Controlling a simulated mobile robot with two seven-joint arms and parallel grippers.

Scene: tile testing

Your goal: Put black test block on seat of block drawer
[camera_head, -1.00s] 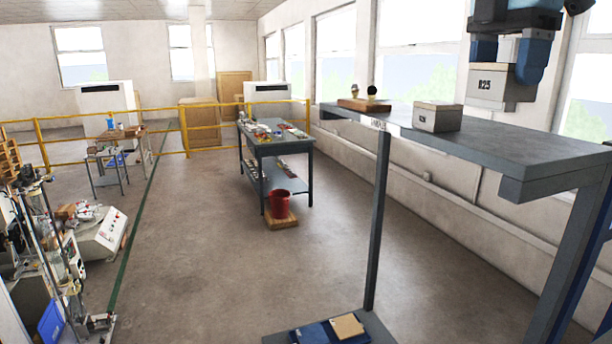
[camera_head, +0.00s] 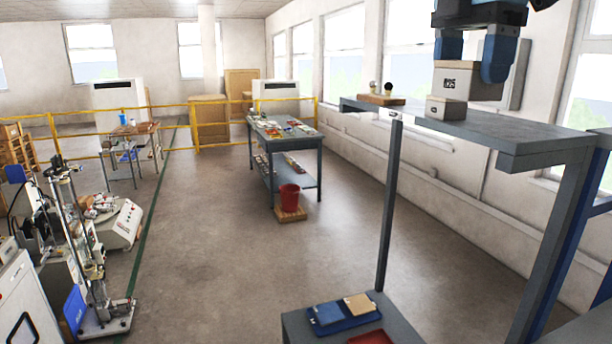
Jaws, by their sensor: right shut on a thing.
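My right gripper (camera_head: 472,66) comes down from the top right, its blue fingers shut on a light grey-beige box (camera_head: 468,84) with a dark printed mark on its front. The box is held upright above the raised grey shelf. A smaller pale box (camera_head: 445,108) stands on the shelf just below the held box in the picture and is partly covered by it. I cannot tell whether the two touch. I cannot make out a black test block or a block drawer for certain. My left gripper is not in view.
The grey shelf (camera_head: 520,136) also bears a wooden tray (camera_head: 372,99) with small round-topped items. A lower grey table (camera_head: 300,329) holds a blue tray (camera_head: 335,323) with a beige tile and a red tray (camera_head: 370,337). A workbench (camera_head: 262,134) stands farther back.

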